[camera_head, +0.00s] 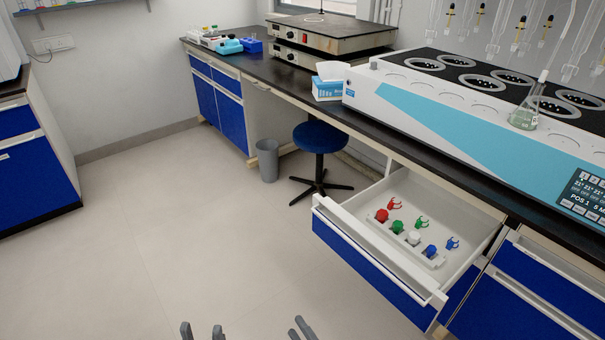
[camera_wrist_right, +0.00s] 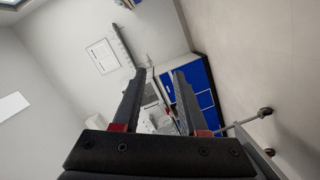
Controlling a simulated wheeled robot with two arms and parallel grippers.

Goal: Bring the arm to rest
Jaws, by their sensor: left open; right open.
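My left gripper (camera_head: 202,332) shows at the bottom edge of the head view, with its two fingertips apart and nothing between them. My right gripper (camera_head: 301,330) shows to its right at the same edge, with only its finger ends in the picture. In the right wrist view the right gripper's two fingers (camera_wrist_right: 158,95) stand apart with nothing held between them. Both grippers are over the floor area, apart from the furniture. The arms themselves are out of the head view.
An open drawer (camera_head: 365,247) holds red, green, white and blue stoppers and several clips. A multi distiller (camera_head: 460,115) stands on the dark bench above it, with a flask (camera_head: 524,116). A stool (camera_head: 320,138) and a bin (camera_head: 268,160) stand further back. The left floor (camera_head: 150,220) is clear.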

